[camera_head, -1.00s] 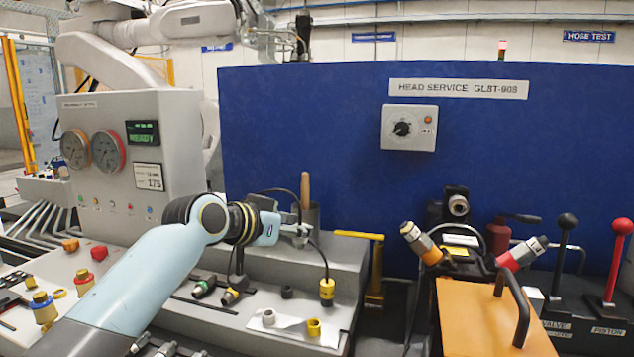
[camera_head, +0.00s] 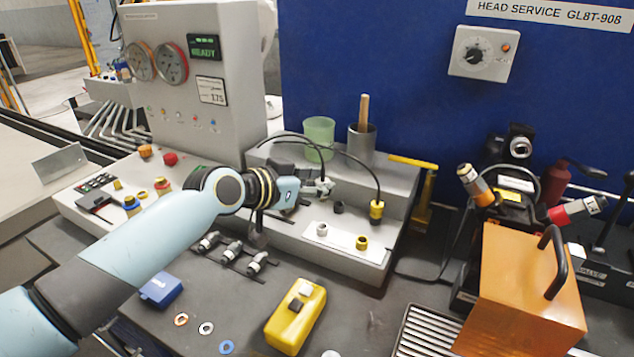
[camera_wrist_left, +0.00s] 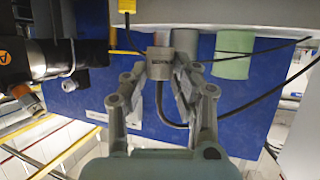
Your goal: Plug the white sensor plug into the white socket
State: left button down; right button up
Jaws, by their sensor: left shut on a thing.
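My left gripper (camera_head: 320,188) is shut on a small light-grey plug above the bench's front ledge. In the left wrist view the plug (camera_wrist_left: 160,62) sits between the fingertips, with a dark cable curving below it. The white socket (camera_head: 322,229) stands on a pale plate on the ledge, below the gripper in the picture and apart from the plug. A yellow socket (camera_head: 362,243) is to its right, and a dark grey socket (camera_head: 338,207) is just behind. My right gripper is not in view.
A yellow plug (camera_head: 377,210) on a black cable stands right of the gripper. A green cup (camera_head: 319,138) and a grey cup (camera_head: 362,140) with a wooden stick are behind. An orange box (camera_head: 520,285) is at right. A yellow case (camera_head: 296,318) lies in front.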

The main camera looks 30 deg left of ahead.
pick_arm(q)
jog(key=shift+f+b, duration=2.65)
jog(key=shift+f, duration=0.2)
jog(key=shift+f+b, duration=1.35)
jog(key=shift+b, duration=0.1)
jog(key=c, duration=1)
grip_release()
jog(key=shift+o, duration=0.2)
jog(key=v, duration=1.2)
